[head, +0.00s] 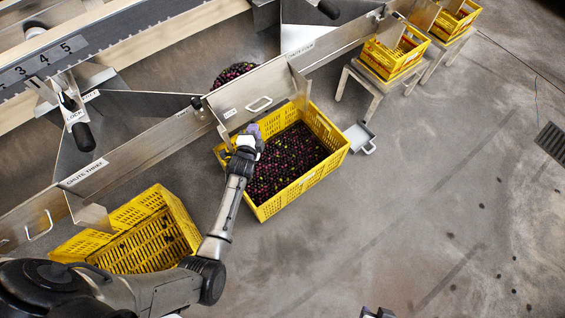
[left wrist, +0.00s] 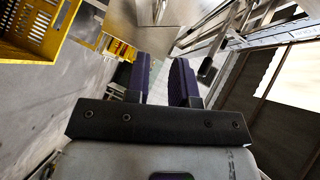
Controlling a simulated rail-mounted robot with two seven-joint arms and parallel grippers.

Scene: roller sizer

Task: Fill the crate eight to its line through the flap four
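A yellow crate (head: 339,151) stands on the floor in the middle of the head view, holding many dark purple and some green olive-like fruits (head: 285,162). Its number and fill line cannot be read. Above its back left edge is a metal flap (head: 238,101) with a pale handle (head: 259,103). My left gripper (head: 254,130) is just below the flap, over the crate's left side. In the left wrist view its two purple fingers (left wrist: 162,82) stand apart with nothing visible between them. A dark piece at the bottom edge seems to be my right gripper (head: 377,312), mostly out of frame.
Fruit heaps behind the chute wall (head: 234,73). A grey scoop-like tray (head: 361,135) lies right of the middle crate. More crates (head: 394,58) sit on stands.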

